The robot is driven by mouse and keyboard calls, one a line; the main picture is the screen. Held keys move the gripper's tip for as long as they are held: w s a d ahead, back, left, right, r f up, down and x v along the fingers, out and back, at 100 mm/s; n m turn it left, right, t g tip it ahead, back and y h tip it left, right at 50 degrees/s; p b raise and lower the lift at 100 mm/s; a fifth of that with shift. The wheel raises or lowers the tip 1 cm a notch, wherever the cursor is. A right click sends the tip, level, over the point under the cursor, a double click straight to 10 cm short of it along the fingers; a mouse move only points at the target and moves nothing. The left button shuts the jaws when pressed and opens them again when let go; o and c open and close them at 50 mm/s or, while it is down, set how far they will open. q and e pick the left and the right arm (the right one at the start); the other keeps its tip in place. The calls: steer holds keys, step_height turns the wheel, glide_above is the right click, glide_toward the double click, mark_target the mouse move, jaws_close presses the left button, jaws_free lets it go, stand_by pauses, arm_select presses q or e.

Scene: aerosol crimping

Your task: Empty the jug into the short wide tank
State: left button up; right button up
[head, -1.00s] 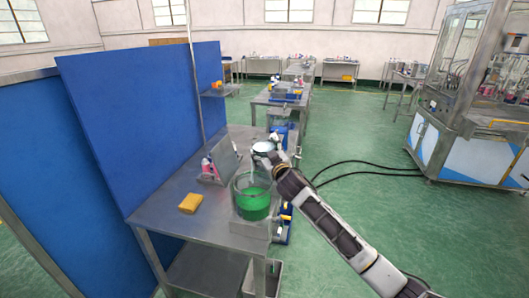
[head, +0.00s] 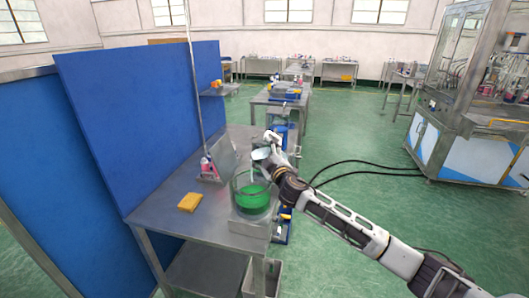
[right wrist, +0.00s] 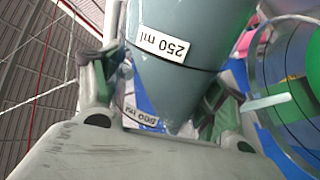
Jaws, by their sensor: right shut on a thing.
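The jug (head: 261,154) is a grey-blue vessel, tilted just behind the clear tank in the head view. In the right wrist view the jug (right wrist: 175,60) fills the top middle, with "250 ml" and "500 ml" labels. My right gripper (head: 274,147) is shut on it; its fingers show either side of the jug in the right wrist view (right wrist: 155,95). The short wide tank (head: 252,181) is clear, holds green liquid (head: 252,201) and stands on a grey block. A pale thin strip shows between jug and tank; I cannot tell whether it is liquid. My left gripper is out of view.
The steel table (head: 170,222) also carries a yellow sponge-like block (head: 189,202) and a leaning grey panel (head: 222,159) with small bottles. A blue partition (head: 135,115) stands along the left. Another clear vessel (head: 278,117) stands behind the jug.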

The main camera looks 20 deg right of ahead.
mark_target(260, 160)
steer(key=shift+a+f+n, duration=0.2)
steer(key=shift+f+n, duration=0.4)
steer(key=shift+n, duration=0.5)
steer(key=shift+a+f+n, duration=0.2)
steer(key=shift+f+n, duration=0.2)
steer(key=shift+n, duration=0.4)
steer(key=shift+a+f+n+y, duration=0.25)
steer(key=shift+f+n+y, duration=0.05)
steer(key=shift+n, duration=0.5)
steer(key=shift+a+f+n, duration=0.25)
steer(key=shift+f+n, duration=0.05)
steer(key=shift+n, duration=0.5)
steer(key=shift+s+a+f+n, duration=0.15)
steer(key=shift+f+n, duration=0.1)
steer(key=shift+n, duration=0.25)
steer(key=shift+a+r+n+p, duration=0.15)
steer(key=shift+a+n+p, duration=0.2)
steer(key=shift+n+p, duration=0.25)
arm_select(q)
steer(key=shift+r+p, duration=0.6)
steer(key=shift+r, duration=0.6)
arm_select(e)
steer(key=shift+a+r+n+y, duration=0.1)
steer(key=shift+a+n+y, duration=0.3)
steer(key=shift+n, duration=0.8)
